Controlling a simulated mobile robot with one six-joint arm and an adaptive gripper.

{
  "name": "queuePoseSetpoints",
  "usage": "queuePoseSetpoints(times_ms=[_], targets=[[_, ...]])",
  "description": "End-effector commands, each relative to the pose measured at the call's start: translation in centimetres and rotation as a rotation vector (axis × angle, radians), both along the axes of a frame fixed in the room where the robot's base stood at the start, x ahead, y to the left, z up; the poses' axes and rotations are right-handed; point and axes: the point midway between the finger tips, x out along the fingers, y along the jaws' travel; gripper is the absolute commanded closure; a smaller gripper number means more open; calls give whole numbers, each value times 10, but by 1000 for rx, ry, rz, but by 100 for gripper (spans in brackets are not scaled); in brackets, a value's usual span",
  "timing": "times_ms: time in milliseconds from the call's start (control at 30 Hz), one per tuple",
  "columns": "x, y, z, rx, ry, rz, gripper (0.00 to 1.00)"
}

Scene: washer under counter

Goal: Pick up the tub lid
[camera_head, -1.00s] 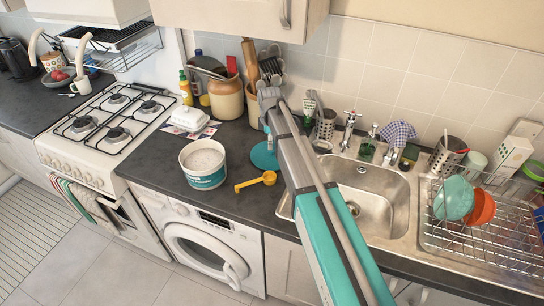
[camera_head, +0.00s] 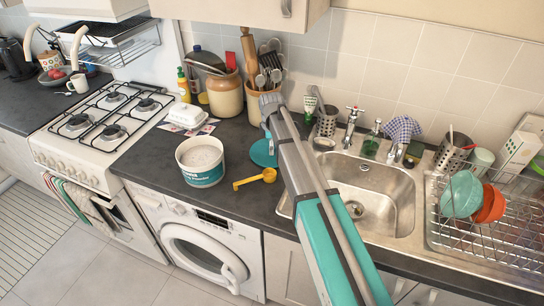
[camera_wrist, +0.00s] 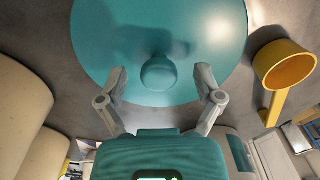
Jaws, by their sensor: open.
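The tub lid (camera_head: 262,153) is a round teal disc lying flat on the dark counter, partly hidden behind my arm in the head view. In the wrist view the lid (camera_wrist: 215,35) fills the upper middle, with a round teal knob (camera_wrist: 158,75) on it. My gripper (camera_wrist: 161,78) is open and empty, one finger on each side of the knob with gaps between. I cannot tell how high the fingertips are above the lid. The white tub (camera_head: 201,163) with a teal label, full of white powder, stands open to the left.
A yellow scoop (camera_head: 256,179) lies close to the lid; it also shows in the wrist view (camera_wrist: 284,70). A brown-and-cream crock (camera_head: 226,95) and a utensil pot (camera_head: 262,100) stand behind. The sink (camera_head: 365,195) is to the right.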

Motion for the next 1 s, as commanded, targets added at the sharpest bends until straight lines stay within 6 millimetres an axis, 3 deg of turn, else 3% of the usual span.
queuePoseSetpoints(times_ms=[667, 1000], targets=[[0, 0, -3, 0, 0, 0, 15], [0, 1, -3, 0, 0, 1, 75]])
